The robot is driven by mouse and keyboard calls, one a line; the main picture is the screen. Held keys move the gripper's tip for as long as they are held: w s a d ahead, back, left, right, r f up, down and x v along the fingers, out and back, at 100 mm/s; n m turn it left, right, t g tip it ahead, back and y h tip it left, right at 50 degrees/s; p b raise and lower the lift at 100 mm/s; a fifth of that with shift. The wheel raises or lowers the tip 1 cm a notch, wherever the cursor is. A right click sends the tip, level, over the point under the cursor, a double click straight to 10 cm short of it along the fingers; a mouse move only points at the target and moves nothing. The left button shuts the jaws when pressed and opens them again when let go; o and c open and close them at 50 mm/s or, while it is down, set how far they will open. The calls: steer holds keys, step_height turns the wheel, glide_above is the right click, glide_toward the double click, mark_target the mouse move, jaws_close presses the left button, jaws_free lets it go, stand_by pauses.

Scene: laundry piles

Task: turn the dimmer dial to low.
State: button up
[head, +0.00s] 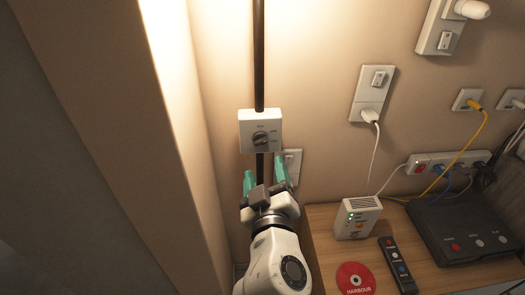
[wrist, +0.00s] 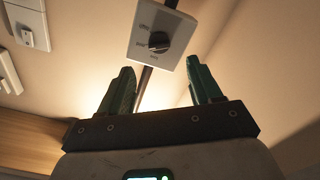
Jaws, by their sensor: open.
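The dimmer dial (head: 261,138) is a dark round knob on a white box (head: 249,116) fixed to a black pole against the wall. In the wrist view the dial (wrist: 158,42) sits on the box (wrist: 148,18), beyond the fingertips and a little left of the middle between them. Small markings ring the dial, too small to read. My gripper (head: 265,174) is open and empty, its two green fingers spread just below the box, apart from the dial. The fingers also show in the wrist view (wrist: 161,78).
A light switch (head: 292,163) is on the wall close behind the right finger. A wooden desk (head: 322,262) at right holds a white box with lights (head: 357,217), a remote (head: 397,265), a red disc (head: 355,279) and a black device (head: 467,225). A wall corner stands at left.

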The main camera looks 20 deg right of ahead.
mark_target(262, 144)
steer(key=x, duration=0.8)
steer(key=shift+w+d+p, duration=0.2)
steer(key=shift+w+p, duration=0.15)
steer(key=shift+p, duration=0.05)
steer(key=c, duration=1)
